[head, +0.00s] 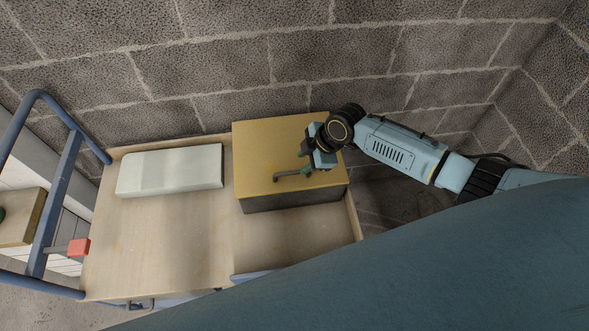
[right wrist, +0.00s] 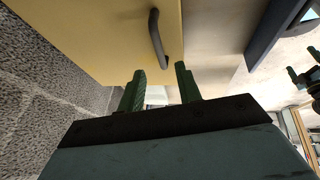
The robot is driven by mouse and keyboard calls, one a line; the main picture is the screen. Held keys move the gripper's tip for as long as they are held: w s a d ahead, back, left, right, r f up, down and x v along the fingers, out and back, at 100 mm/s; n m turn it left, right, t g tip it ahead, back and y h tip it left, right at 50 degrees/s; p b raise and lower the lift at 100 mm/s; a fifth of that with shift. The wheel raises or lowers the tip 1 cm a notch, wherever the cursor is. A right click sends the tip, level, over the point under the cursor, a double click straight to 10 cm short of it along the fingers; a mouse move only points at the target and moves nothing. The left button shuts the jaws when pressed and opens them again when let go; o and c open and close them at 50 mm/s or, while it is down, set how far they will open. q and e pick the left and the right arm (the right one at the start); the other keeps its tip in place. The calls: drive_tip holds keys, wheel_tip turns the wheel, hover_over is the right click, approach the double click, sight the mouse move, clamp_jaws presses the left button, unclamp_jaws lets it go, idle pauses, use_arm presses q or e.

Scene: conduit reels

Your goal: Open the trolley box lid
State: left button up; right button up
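The trolley box (head: 290,198) has a dark grey body and a flat yellow lid (head: 262,145), which lies closed on it. A dark bar handle (head: 293,174) is on the lid near its front edge; it also shows in the right wrist view (right wrist: 156,38). My right gripper (head: 306,168) is over the lid's right part, beside the handle. In the right wrist view its green fingers (right wrist: 161,82) are apart with nothing between them, and the handle is just beyond their tips. Dark and green parts at the right edge of that view may be my left gripper.
The box stands on a wooden trolley top (head: 160,240) with a blue tube frame (head: 60,185) at left. A pale grey-green block (head: 170,171) lies left of the box. A block wall (head: 230,60) stands close behind. The trolley top's front left is clear.

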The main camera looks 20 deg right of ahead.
sight(293, 172)
drive_tip(key=b+x, duration=0.1)
drive_tip(key=x, duration=0.6)
clamp_jaws()
